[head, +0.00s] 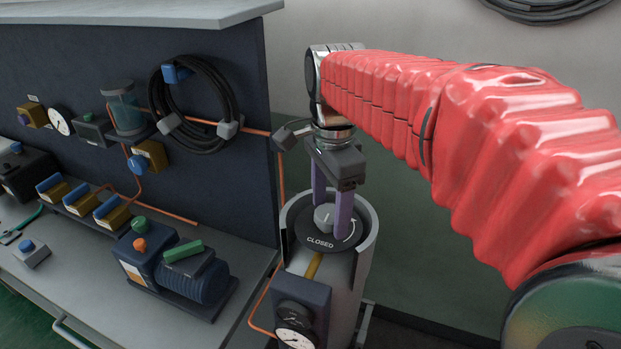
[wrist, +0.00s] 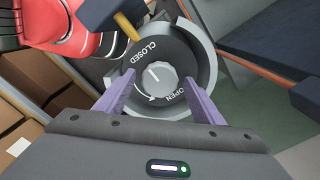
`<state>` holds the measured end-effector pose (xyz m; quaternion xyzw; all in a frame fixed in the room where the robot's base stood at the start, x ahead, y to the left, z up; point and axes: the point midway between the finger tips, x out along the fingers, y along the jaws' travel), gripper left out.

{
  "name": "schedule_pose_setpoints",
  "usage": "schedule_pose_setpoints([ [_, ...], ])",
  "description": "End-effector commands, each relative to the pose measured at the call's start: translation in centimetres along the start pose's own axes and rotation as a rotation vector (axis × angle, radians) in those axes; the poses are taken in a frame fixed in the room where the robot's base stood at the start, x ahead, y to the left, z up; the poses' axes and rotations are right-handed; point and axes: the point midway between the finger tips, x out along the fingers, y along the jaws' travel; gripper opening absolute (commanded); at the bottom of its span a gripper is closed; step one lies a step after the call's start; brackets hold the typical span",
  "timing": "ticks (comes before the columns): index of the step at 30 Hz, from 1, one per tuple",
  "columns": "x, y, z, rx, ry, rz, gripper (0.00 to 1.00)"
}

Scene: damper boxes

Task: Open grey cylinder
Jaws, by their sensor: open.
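The grey cylinder (head: 345,290) stands upright beside the bench, with a dark dial plate (head: 300,236) inside its raised rim. The plate reads CLOSED and, in the wrist view (wrist: 181,60), also OPEN, with a white curved arrow. A light grey round knob (head: 324,217) is at its centre; it also shows in the wrist view (wrist: 160,76), its white mark pointing toward the CLOSED side. My gripper (head: 331,222) points down over the dial. Its purple fingers are apart, one on each side of the knob; in the wrist view (wrist: 160,98) gaps show between fingers and knob.
A dark box with a gauge (head: 297,338) is at the cylinder's front. The bench (head: 60,283) at left holds a blue pump (head: 185,270) and several valves. A dark panel (head: 100,60) with a hose coil (head: 195,100) rises behind it. Boxes (wrist: 25,95) show in the wrist view.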

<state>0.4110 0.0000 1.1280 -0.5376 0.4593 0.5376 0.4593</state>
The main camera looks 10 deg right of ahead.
Motion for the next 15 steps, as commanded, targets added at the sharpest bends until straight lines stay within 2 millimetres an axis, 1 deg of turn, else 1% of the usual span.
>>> schedule_pose_setpoints([
  [4, -0.02, 0.0, -0.02, 0.0, 0.0, 0.0, 0.62],
  [5, -0.02, 0.0, -0.02, 0.001, 0.0, 0.0, 0.61],
  [15, -0.04, 0.0, -0.04, 0.001, 0.0, 0.0, 0.37],
])
